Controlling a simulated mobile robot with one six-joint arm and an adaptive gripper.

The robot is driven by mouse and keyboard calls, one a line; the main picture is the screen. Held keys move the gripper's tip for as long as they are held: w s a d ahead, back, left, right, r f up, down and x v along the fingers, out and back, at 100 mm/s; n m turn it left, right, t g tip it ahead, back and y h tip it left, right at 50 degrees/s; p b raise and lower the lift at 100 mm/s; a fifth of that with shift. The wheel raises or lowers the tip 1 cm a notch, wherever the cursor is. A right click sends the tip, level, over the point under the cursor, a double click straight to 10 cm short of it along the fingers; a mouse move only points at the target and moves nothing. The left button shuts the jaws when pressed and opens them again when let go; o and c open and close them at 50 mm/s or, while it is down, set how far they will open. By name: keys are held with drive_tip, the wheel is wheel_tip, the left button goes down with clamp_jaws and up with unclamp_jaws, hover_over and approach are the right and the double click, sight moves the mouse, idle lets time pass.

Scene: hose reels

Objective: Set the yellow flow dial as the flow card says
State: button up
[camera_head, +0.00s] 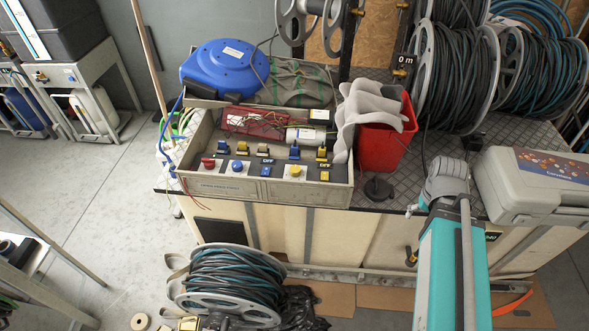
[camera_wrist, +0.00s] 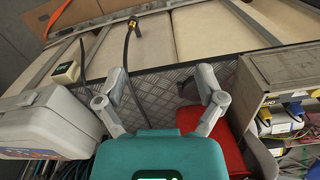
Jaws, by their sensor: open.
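The yellow flow dial (camera_head: 296,171) is a small round knob on a pale plate at the right of the grey control box's (camera_head: 307,194) front panel. Its pointer setting is too small to read. A blue dial (camera_head: 239,166) and a red knob (camera_head: 208,163) sit to its left. I cannot make out a flow card. My gripper (camera_wrist: 165,88) is open and empty in the wrist view, above the bench plate between the grey case and the red bin. It is apart from the dial; its fingers are not clear in the head view.
The red bin (camera_head: 385,137) with grey gloves stands right of the control box. A black round piece (camera_head: 379,188) lies before the bin. The grey case (camera_head: 530,185) is at the right. Hose reels (camera_head: 486,82) stand behind. A blue reel (camera_head: 224,68) is behind the box.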

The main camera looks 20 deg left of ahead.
drive_tip(key=w+a+n, duration=0.7)
drive_tip(key=a, duration=0.1)
drive_tip(key=r+n+p, duration=0.1)
drive_tip(key=n, duration=2.1)
hover_over(295, 169)
drive_tip(key=shift+w, duration=0.1)
drive_tip(key=shift+f, duration=0.1)
wheel_tip(295, 169, down, 14)
drive_tip(key=b, duration=1.3)
drive_tip(key=shift+r+b, duration=0.2)
drive_tip(key=shift+b, duration=0.2)
